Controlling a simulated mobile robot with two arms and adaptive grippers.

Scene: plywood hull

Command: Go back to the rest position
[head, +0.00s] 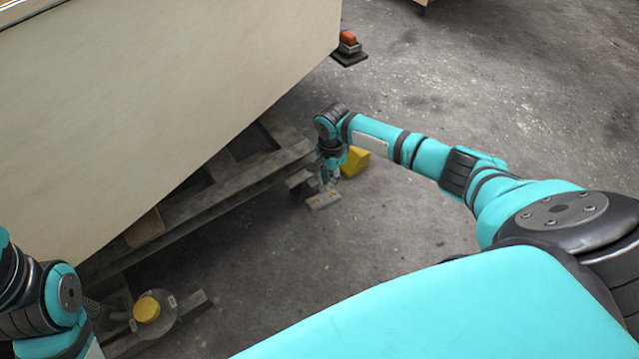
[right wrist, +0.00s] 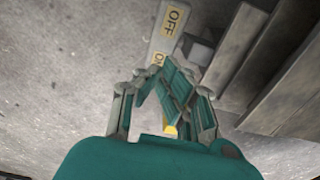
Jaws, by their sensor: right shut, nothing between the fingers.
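My right arm reaches from the right side of the head view to the hull's timber supports. My right gripper (head: 328,178) points down there, just above a grey block with small yellow labels (head: 322,201). In the right wrist view my right gripper (right wrist: 180,92) is shut with nothing held. The grey block (right wrist: 165,45) lies beyond the fingers, with a yellow "OFF" label in sight and a second label partly hidden by a finger. I cannot tell whether the fingers touch the block. My left arm shows at the lower left of the head view; its gripper is out of sight.
A pale plywood hull (head: 150,100) fills the upper left, above timber beams (head: 220,195). A yellow block (head: 353,162) sits behind my right gripper. A yellow-capped round fitting (head: 147,309) is at lower left. An orange-topped item (head: 348,46) stands farther back. Concrete floor at right is open.

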